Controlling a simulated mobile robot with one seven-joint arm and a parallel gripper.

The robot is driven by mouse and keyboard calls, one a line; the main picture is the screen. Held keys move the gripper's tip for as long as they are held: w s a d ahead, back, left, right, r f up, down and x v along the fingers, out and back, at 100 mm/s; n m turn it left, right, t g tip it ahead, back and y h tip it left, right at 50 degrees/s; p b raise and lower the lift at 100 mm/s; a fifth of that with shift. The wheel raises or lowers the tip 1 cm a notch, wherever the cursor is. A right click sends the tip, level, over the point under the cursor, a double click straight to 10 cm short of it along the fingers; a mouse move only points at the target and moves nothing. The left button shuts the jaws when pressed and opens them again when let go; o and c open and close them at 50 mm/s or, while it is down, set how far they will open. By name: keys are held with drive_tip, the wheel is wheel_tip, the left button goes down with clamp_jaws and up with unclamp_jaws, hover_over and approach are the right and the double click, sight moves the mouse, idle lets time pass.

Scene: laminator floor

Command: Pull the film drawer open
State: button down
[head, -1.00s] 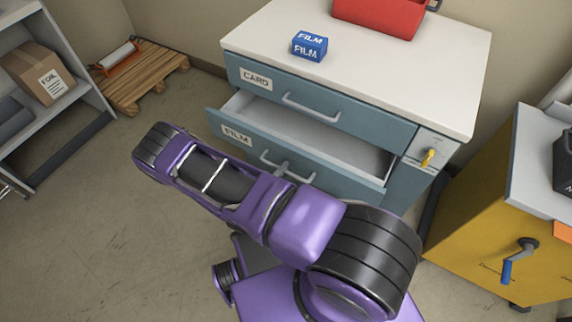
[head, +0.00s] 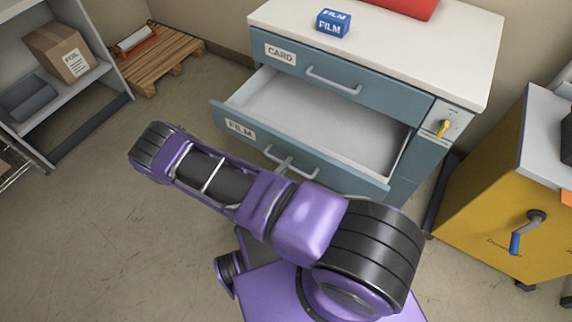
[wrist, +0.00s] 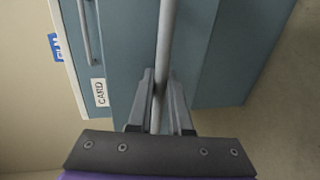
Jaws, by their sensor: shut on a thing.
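The film drawer (head: 240,129) is the lower drawer of a blue-grey cabinet and carries a FILM label. It stands well out from the cabinet, and its pale inside looks empty. In the wrist view its grey bar handle (wrist: 166,40) runs between the fingers of my gripper (wrist: 159,82). My gripper is shut on this handle. In the head view my purple arm hides part of the drawer front, and the gripper fingers (head: 284,166) show only partly at the handle.
The CARD drawer (head: 380,90) above is shut. A blue FILM box (head: 332,24) and a red container (head: 405,6) stand on the white top. A yellow key (head: 444,127) sits at the cabinet's right. A yellow cabinet (head: 490,205) stands right.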

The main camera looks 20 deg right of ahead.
drive_tip(key=shift+s+a, duration=0.25)
drive_tip(key=shift+a, duration=0.15)
drive_tip(key=c, duration=0.8)
unclamp_jaws()
drive_tip(key=shift+c, duration=0.2)
drive_tip(key=v, duration=1.7)
drive_tip(key=shift+a, duration=0.2)
